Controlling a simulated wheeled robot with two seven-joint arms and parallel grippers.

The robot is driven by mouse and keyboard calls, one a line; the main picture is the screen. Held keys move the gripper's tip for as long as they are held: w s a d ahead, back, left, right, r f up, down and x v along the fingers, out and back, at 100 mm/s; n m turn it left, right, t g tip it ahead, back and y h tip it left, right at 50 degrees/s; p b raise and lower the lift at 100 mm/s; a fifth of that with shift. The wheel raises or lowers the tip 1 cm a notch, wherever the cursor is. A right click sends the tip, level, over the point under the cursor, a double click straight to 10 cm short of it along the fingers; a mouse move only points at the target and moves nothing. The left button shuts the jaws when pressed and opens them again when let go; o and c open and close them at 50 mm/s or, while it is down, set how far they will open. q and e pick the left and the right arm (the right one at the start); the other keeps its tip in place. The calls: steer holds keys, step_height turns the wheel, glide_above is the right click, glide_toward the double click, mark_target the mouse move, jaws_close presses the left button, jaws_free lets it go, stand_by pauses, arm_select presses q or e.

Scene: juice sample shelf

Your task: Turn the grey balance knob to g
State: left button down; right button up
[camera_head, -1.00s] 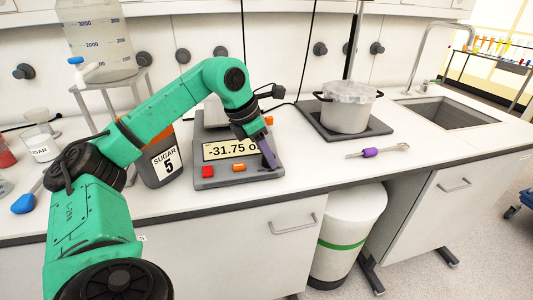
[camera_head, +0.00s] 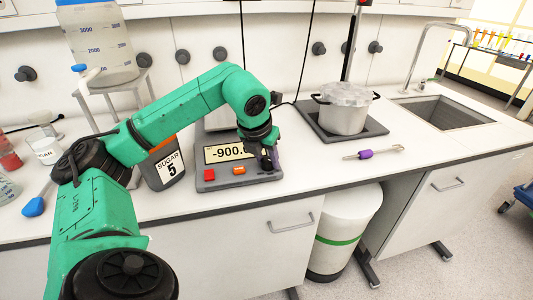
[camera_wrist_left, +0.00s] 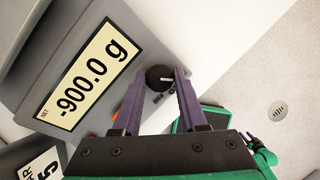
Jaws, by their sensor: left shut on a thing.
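The balance (camera_head: 208,186) stands on the bench with its display (camera_head: 225,153) facing front. In the left wrist view the display (camera_wrist_left: 83,79) reads -900.0 g, with a small NET mark. The knob (camera_wrist_left: 160,74) is a dark round dial with a pale pointer mark, at the right of the display. My left gripper (camera_wrist_left: 161,82) has its two purple fingers closed on either side of the knob. In the head view my left gripper (camera_head: 268,160) is at the balance's front right corner and hides the knob. My right gripper is not in view.
A red button (camera_head: 209,175) and an orange button (camera_head: 239,170) are on the balance front. The Sugar 5 container (camera_head: 167,172) stands close to its left. A pot (camera_head: 345,115) on a dark plate and a purple-handled tool (camera_head: 372,154) lie to the right.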

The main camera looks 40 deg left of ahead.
arm_select(q)
steer(key=shift+n, duration=0.6)
steer(key=c, duration=0.7)
jaws_free()
steer(key=shift+c, duration=0.2)
steer(key=shift+r, duration=0.1)
steer(key=p+v, duration=0.4)
steer(key=v, duration=1)
steer(key=shift+d+r, duration=0.2)
steer(key=shift+d, duration=0.15)
steer(key=shift+s, duration=0.1)
